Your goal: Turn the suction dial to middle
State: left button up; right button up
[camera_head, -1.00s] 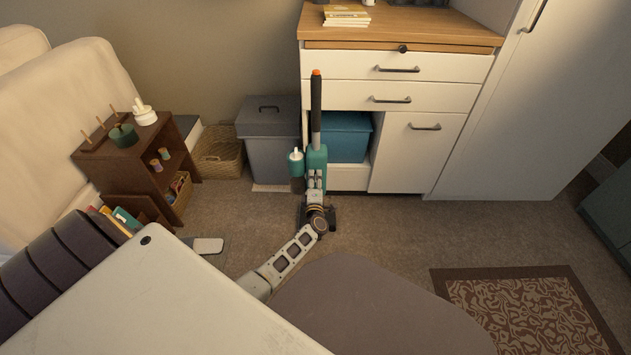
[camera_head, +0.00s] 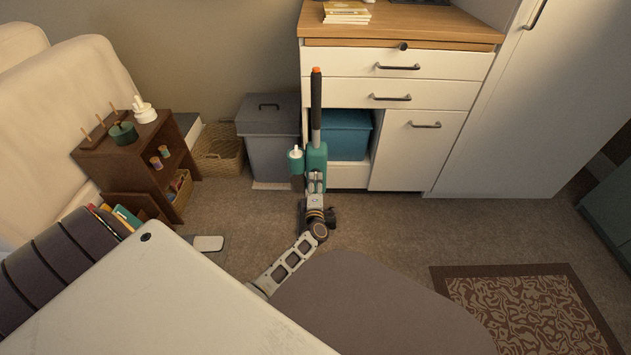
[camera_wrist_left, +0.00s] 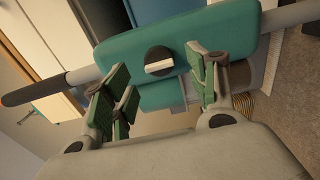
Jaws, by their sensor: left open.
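A teal upright vacuum cleaner (camera_head: 317,157) with a dark handle and an orange tip stands in front of the white cabinet. In the left wrist view its teal body (camera_wrist_left: 225,40) lies slanted across the top. The suction dial (camera_wrist_left: 158,60) is a round black knob with a pale bar, on the face of that body. The bar lies nearly level in that view. My left gripper (camera_head: 315,182) is at the front of the vacuum. In the left wrist view the gripper (camera_wrist_left: 160,76) is open, with green-padded fingers on either side of the dial, apparently not touching it. My right gripper is out of view.
A grey lidded bin (camera_head: 270,140) stands just left of the vacuum, with a wicker basket (camera_head: 219,150) beyond it. The white cabinet (camera_head: 415,160) is close behind. A dark wooden shelf (camera_head: 140,170) is at the left. Carpet is clear on the right, up to a patterned rug (camera_head: 525,310).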

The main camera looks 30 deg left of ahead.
pick_arm(q)
jog(key=v, duration=0.8)
jog(key=shift+s+d, duration=0.2)
dwell(0.7)
jog(key=s+d+r+m+g+h, duration=0.1)
jog(key=d+r+m+h, duration=0.2)
jog(key=d+m+h, duration=0.5)
jog(key=s+d+r+m+g+h, duration=0.1)
jog(key=s+d+r+m+h, duration=0.1)
jog(key=d+m+h, duration=0.55)
jog(key=s+a+r+m+g+y, duration=0.1)
jog(key=s+m+g+y, duration=0.2)
jog(key=s, duration=0.7)
jog(key=s+a+r+m+g+y, duration=0.1)
jog(key=s+a+m+g+y, duration=0.1)
jog(key=s+m+g, duration=0.5)
jog(key=s+y+p, duration=0.1)
jog(key=s, duration=0.2)
jog(key=shift+a+r+m, duration=0.2)
jog(key=shift+a+m, duration=0.05)
jog(key=shift+m, duration=0.1)
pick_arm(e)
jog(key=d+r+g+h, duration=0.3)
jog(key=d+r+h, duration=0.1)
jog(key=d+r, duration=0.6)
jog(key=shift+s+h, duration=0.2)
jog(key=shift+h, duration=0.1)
